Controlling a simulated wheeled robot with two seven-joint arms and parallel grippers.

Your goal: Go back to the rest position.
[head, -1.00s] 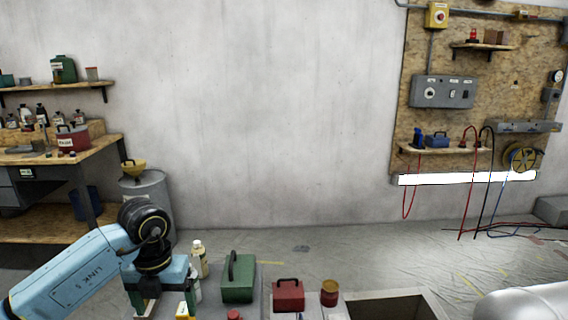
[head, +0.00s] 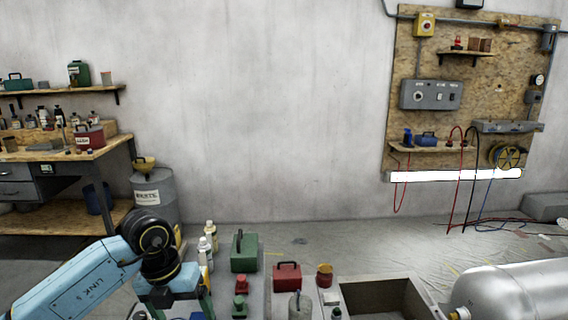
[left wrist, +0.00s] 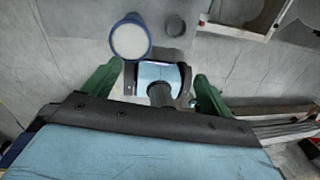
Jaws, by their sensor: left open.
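My left gripper (head: 175,308) hangs low at the left of the head view, at the end of the light blue arm. In the left wrist view its two green fingers (left wrist: 153,85) are spread apart. Nothing is held between them; a light blue and black part shows beyond the gap, and I cannot tell whether the fingers are near it. My right gripper is in neither current view.
A green toolbox (head: 244,255), a red toolbox (head: 287,277), white bottles (head: 206,254) and an open grey bin (head: 385,285) stand just right of the left gripper. A silver tank (head: 510,290) lies at the right.

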